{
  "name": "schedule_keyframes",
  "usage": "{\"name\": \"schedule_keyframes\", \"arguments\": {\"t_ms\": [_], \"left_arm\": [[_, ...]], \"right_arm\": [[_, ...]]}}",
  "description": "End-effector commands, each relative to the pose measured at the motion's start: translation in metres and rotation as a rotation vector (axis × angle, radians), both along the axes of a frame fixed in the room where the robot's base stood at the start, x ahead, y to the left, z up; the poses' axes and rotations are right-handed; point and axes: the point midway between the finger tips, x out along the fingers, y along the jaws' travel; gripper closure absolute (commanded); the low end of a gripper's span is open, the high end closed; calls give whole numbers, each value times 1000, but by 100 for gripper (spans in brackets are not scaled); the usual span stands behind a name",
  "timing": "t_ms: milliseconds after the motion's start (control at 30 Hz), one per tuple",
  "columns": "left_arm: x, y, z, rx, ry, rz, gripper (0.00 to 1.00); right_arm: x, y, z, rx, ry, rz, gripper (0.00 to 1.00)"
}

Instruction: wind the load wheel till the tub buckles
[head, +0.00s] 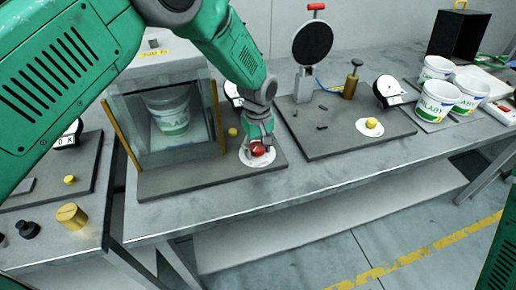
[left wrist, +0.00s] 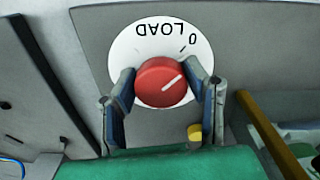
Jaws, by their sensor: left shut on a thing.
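The load wheel is a red knob (left wrist: 160,80) on a white round dial (left wrist: 124,50) marked LOAD and 0. In the head view the red knob (head: 257,150) shows under my left gripper (head: 260,143). In the left wrist view my left gripper (left wrist: 163,90) is shut on the knob, one finger on each side. The knob's white line points to the right and slightly up, apart from the 0. The white tub (head: 171,118) with green lettering stands upright inside the clear-fronted press (head: 117,118). I see no buckling in it. My right gripper is out of view.
A gauge (head: 233,94) behind my left arm is partly hidden. A second station (head: 335,148) with a black disc (head: 312,42) and a yellow knob (head: 371,123) stands to the right. Several tubs (head: 437,100) stand beyond it. A brass weight (head: 71,216) is at lower left.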

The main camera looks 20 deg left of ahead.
Motion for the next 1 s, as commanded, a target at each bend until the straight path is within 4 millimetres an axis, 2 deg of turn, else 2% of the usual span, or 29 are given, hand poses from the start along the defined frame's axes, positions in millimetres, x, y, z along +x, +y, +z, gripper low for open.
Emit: {"name": "schedule_keyframes", "arguments": {"t_ms": [1000], "left_arm": [[6, 3, 4, 4, -18, -928, 88]], "right_arm": [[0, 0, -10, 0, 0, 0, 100]]}}
